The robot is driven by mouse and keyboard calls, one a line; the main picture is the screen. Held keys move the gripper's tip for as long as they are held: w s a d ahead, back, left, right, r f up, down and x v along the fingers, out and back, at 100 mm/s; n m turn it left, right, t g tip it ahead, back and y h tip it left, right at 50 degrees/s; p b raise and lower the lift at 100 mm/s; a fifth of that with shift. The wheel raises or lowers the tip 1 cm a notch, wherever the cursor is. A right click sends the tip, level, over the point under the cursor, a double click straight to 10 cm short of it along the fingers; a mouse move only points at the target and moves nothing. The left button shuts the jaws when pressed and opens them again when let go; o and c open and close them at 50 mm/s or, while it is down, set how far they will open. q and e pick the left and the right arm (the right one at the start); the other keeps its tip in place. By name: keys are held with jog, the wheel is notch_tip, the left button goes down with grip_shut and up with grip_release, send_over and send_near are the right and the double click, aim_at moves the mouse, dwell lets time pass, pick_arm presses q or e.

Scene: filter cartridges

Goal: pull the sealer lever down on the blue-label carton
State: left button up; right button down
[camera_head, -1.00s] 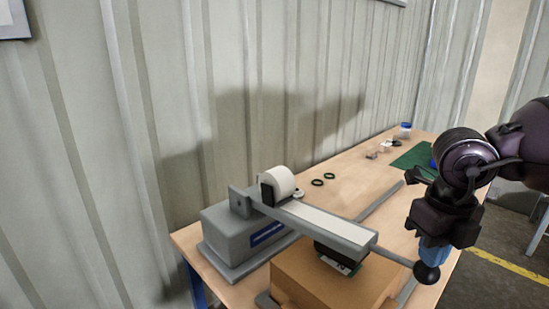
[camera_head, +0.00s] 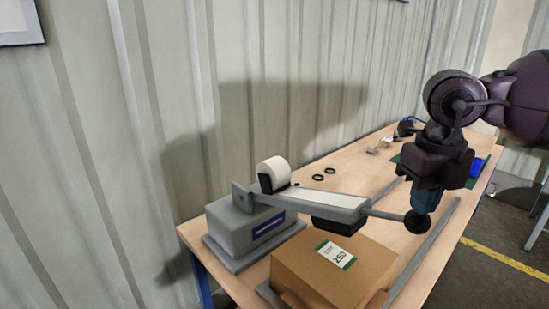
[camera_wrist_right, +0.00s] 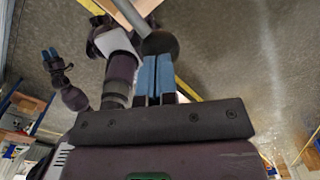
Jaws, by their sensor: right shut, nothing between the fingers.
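The sealer (camera_head: 245,228) is a grey machine with a white tape roll and a long lever (camera_head: 335,202). The lever slopes slightly down to a black ball knob (camera_head: 418,223), its dark head above the carton with a gap. The brown carton (camera_head: 330,273) has a label (camera_head: 336,255) reading 260; its coloured band looks green, not blue. My right gripper (camera_head: 424,205) points down, shut and empty, its blue fingertips right at the knob. In the right wrist view the knob (camera_wrist_right: 160,42) sits at the fingertips; contact is unclear. My left gripper (camera_wrist_right: 50,55) shows small there.
Two dark rings (camera_head: 324,174) lie behind the lever. Grey rails (camera_head: 425,250) run along the wooden table (camera_head: 225,280). A green mat and small items lie at the far end. The corrugated wall stands close behind the table.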

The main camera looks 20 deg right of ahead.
jog(key=shift+w+a+r+p, duration=1.25)
jog(key=shift+w+r+p, duration=1.3)
jog(key=shift+r, duration=3.8)
pick_arm(q)
notch_tip(320, 180, up, 8)
jog(key=w, duration=0.2)
jog(key=shift+t, duration=0.4)
pick_arm(e)
jog(key=s+d+r, duration=0.3)
jog(key=s+d, duration=0.1)
jog(key=s, duration=0.5)
jog(key=s+d+r, duration=0.3)
jog(key=s+r, duration=0.1)
jog(key=s, duration=0.4)
jog(key=shift+s+d, duration=0.35)
jog(key=shift+f, duration=0.1)
